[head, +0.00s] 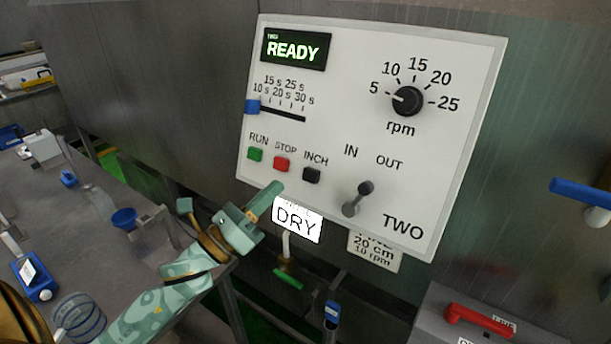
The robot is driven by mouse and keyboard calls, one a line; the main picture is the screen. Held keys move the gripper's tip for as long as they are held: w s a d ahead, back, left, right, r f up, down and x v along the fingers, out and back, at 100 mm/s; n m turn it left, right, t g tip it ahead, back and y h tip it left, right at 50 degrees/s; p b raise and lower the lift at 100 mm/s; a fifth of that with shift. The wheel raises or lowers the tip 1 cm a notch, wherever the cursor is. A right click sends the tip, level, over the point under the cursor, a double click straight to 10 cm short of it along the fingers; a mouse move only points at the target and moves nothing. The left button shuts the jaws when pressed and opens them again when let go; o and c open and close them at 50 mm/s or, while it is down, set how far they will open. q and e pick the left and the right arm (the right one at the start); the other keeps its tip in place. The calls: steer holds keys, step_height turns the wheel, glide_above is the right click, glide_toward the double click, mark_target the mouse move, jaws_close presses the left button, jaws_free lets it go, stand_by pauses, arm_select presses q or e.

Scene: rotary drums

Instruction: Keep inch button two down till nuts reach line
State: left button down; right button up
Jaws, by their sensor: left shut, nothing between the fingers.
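The white control panel (340,70) is marked TWO, and its display (294,48) reads READY. The black INCH button (312,175) sits right of the red STOP button (281,164) and the green RUN button (255,154). My left gripper (276,188) is shut and empty, its tips at the panel's lower edge, below STOP and left of INCH. In the picture the tips are apart from the INCH button. No nuts show, and no fill line can be made out. My right gripper is not in view.
The panel also bears a rpm knob (408,101), a blue time slider (252,107) and an IN/OUT lever (358,198). A DRY sign (297,220) and a partly covered 20 cm, 10 rpm sign (374,249) hang below. A grey bench (75,215) stands left; a red handle (480,319) lies lower right.

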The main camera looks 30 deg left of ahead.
mark_target(311, 175)
arm_select(q)
steer(key=shift+s, duration=0.1)
steer(key=shift+w+d+f+b, duration=0.1)
steer(key=shift+w+f+b, duration=0.45)
steer(key=shift+w, duration=0.85)
steer(key=shift+w+d+f+b, duration=0.1)
steer(key=shift+w+f+b, duration=0.45)
steer(key=shift+w, duration=0.85)
steer(key=shift+w+d+f+b, duration=0.1)
steer(key=shift+w+f+b, duration=0.45)
steer(key=shift+w, duration=0.85)
steer(key=shift+r, duration=0.15)
steer(key=shift+w+b, duration=0.3)
steer(key=shift+w, duration=0.1)
